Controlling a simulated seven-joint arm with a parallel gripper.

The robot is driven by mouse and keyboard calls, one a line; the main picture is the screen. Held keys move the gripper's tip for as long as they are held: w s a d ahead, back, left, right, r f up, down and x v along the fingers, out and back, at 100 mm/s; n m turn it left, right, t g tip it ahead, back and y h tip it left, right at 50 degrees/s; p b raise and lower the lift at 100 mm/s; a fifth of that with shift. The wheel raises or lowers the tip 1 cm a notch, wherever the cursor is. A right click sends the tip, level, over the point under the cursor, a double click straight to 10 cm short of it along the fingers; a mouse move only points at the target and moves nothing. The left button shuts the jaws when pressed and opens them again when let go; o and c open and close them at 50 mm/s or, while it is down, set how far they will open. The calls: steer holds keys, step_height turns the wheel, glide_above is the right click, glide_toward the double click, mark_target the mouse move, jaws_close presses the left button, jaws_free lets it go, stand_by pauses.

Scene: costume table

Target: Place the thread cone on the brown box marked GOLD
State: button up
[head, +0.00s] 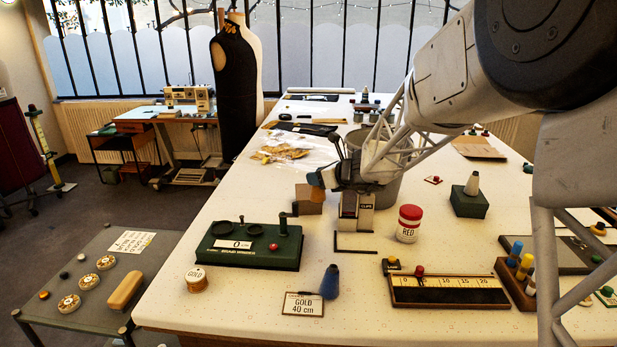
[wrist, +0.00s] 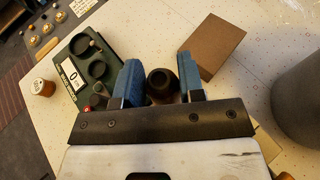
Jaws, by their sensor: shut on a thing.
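My gripper (head: 320,181) hangs above the table behind the green scale. Its blue fingers close on a dark, round-topped thing that looks like a thread cone (wrist: 162,86). In the head view I cannot make it out clearly. A plain brown block (head: 307,205) is close to the fingers, with no marking visible.
A dark blue cone (head: 330,283) stands beside a card reading GOLD 40 cm (head: 303,304). A RED jar (head: 408,224) and a grey bucket (head: 382,185) stand to the right.

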steer(key=w+a+f, duration=0.1)
steer(key=w+a, duration=0.3)
steer(key=w, duration=1)
steer(key=shift+w+f, duration=0.2)
steer(key=shift+w, duration=0.05)
steer(key=shift+f, duration=1.75)
steer(key=o, duration=1)
steer(key=shift+f, duration=0.15)
steer(key=shift+c, duration=0.2)
steer(key=shift+r, duration=0.2)
steer(key=v, duration=1.2)
